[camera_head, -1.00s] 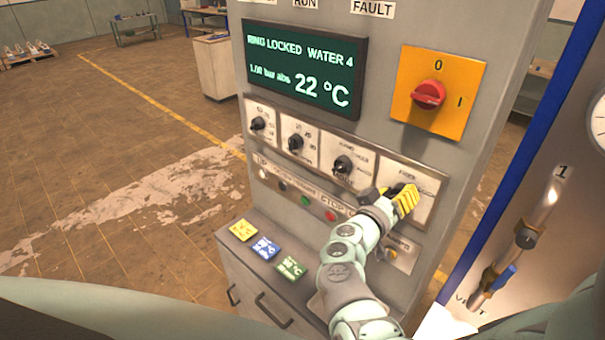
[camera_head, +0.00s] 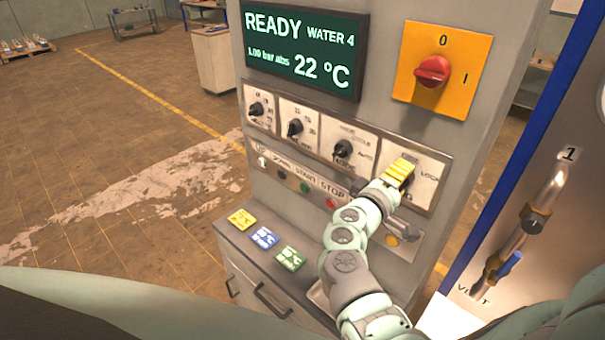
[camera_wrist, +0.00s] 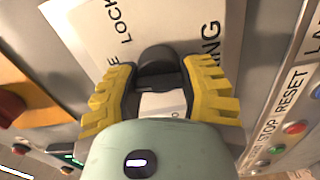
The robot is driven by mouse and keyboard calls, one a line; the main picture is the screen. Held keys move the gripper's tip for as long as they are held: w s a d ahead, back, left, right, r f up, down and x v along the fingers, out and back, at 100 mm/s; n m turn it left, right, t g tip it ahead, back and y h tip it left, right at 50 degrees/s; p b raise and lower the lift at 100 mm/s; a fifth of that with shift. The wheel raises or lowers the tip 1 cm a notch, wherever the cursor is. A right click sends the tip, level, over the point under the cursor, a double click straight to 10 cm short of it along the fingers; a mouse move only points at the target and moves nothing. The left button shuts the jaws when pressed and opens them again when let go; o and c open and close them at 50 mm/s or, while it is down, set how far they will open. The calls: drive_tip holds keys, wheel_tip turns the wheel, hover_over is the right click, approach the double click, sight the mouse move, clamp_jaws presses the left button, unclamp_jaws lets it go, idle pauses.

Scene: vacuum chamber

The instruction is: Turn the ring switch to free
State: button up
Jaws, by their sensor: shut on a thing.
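The ring switch plate (camera_head: 425,190) is the rightmost of the row of white knob plates on the grey cabinet. In the wrist view its black knob (camera_wrist: 157,66) sits between the yellow fingers of my gripper (camera_wrist: 160,88), with LOCK and RING lettering around it. My gripper (camera_head: 398,176) also shows in the head view, at the plate and shut on the knob. It covers the knob there, and part of the lettering is hidden. The green display (camera_head: 306,48) above reads READY, WATER 4, 1.00 bar abs and 22 °C.
A red rotary switch (camera_head: 432,71) on a yellow plate is above my gripper. Other black knobs (camera_head: 343,149) stand to the left, above a row of push buttons (camera_head: 305,187). Coloured cards (camera_head: 264,242) lie on the ledge. A pipe with a blue-handled valve (camera_head: 508,264) is at right.

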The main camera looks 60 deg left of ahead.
drive_tip(key=shift+s+n, duration=0.1)
drive_tip(key=shift+n, duration=0.4)
drive_tip(key=o, duration=1.2)
drive_tip(key=v, duration=1.2)
